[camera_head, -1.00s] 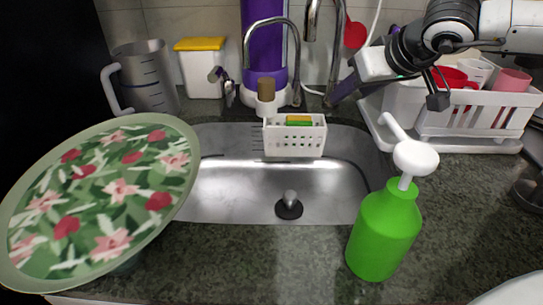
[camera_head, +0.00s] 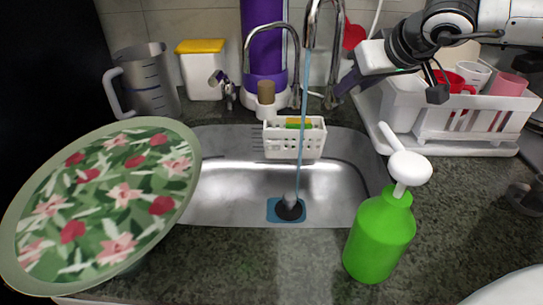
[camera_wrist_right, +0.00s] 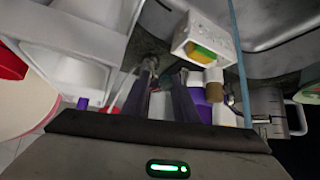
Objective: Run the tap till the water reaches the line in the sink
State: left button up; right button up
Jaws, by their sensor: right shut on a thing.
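The steel sink (camera_head: 235,190) is set in the dark counter, with a scale of short marks (camera_head: 258,144) on its back wall. A thin blue stream (camera_head: 303,120) falls from the tall tap (camera_head: 312,25) on the right. A small blue patch of water (camera_head: 273,210) lies around the dark plug (camera_head: 289,208) on the sink floor, well below the marks. My right gripper (camera_head: 342,97) is at the base of this tap, shut on what looks like its handle, which the fingers mostly hide. The gripper's fingers also show in the right wrist view (camera_wrist_right: 165,95). My left gripper is out of view.
A white caddy (camera_head: 293,140) with a sponge hangs at the sink's back. A green soap bottle (camera_head: 380,235) stands front right, a flowered plate (camera_head: 100,205) on the left, and a white dish rack (camera_head: 455,140) on the right. A second, smaller tap (camera_head: 246,50) stands left.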

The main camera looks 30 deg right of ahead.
jog(key=shift+w+r, duration=0.1)
jog(key=shift+r, duration=0.15)
jog(key=shift+w+d+r+p, duration=0.1)
jog(key=shift+w+r+p, duration=0.1)
jog(key=shift+r+p, duration=0.3)
jog(key=shift+w+r+p, duration=0.15)
jog(key=shift+r+p, duration=0.25)
jog(key=shift+p, duration=0.05)
jog(key=shift+f, duration=0.1)
dwell(6.7)
